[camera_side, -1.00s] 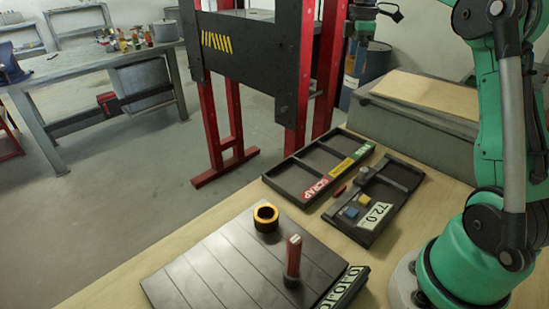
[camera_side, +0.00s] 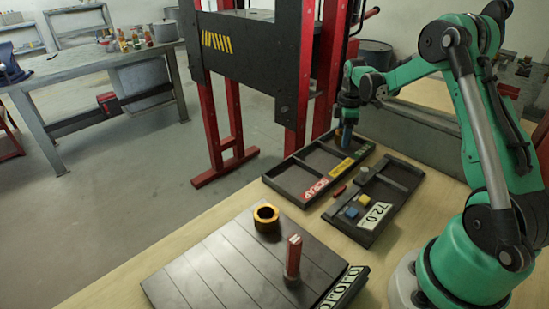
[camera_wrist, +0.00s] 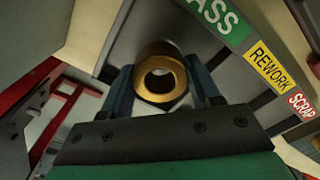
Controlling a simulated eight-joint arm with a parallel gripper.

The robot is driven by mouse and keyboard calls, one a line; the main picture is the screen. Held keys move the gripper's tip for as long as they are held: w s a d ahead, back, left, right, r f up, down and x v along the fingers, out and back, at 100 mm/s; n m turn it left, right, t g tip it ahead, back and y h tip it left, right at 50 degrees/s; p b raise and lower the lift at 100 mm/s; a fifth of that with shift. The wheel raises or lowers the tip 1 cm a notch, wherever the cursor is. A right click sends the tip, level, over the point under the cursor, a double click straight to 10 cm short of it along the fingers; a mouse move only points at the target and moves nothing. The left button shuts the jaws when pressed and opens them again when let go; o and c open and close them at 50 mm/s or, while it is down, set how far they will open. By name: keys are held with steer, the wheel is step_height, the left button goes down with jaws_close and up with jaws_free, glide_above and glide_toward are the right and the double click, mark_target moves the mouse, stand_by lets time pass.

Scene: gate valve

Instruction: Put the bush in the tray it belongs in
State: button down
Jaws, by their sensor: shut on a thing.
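A gold-coloured bush (camera_wrist: 158,51) is held between the two fingers of my gripper (camera_wrist: 163,85), with its open bore facing the wrist camera. In the side view my gripper (camera_side: 345,135) points down over the far end of the dark sorting tray (camera_side: 291,180), near its green label; the bush is hard to make out there. The tray has a red SCRAP label (camera_side: 315,189), a yellow REWORK label (camera_side: 342,167) and a green PASS label (camera_wrist: 222,17). In the wrist view the bush is in front of the compartment beside PASS. Its height above the tray floor is unclear.
A second dark tray (camera_side: 399,203) marked 72.0 holds small blocks beside the sorting tray. A slatted dark plate (camera_side: 205,265) carries a yellow-and-black ring (camera_side: 266,213) and a red upright piece (camera_side: 294,258). A red-legged press frame (camera_side: 307,90) stands close behind the sorting tray.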

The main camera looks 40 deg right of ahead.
steer(key=shift+f, duration=0.45)
steer(key=shift+f, duration=0.1)
steer(key=shift+c, duration=1)
jaws_free()
step_height(320, 180, up, 12)
steer(key=a+r+m+t, duration=0.2)
steer(key=a+r, duration=0.1)
steer(key=a, duration=0.4)
steer(key=s+a+f+m+t, duration=0.1)
steer(key=s+a+m+t, duration=0.1)
steer(key=a, duration=0.6)
steer(key=s+a+f+m+t, duration=0.1)
steer(key=s+a+m+t, duration=0.2)
steer(key=s+a+m, duration=0.2)
steer(key=a, duration=0.3)
steer(key=shift+s+a, duration=0.35)
steer(key=shift+a, duration=0.05)
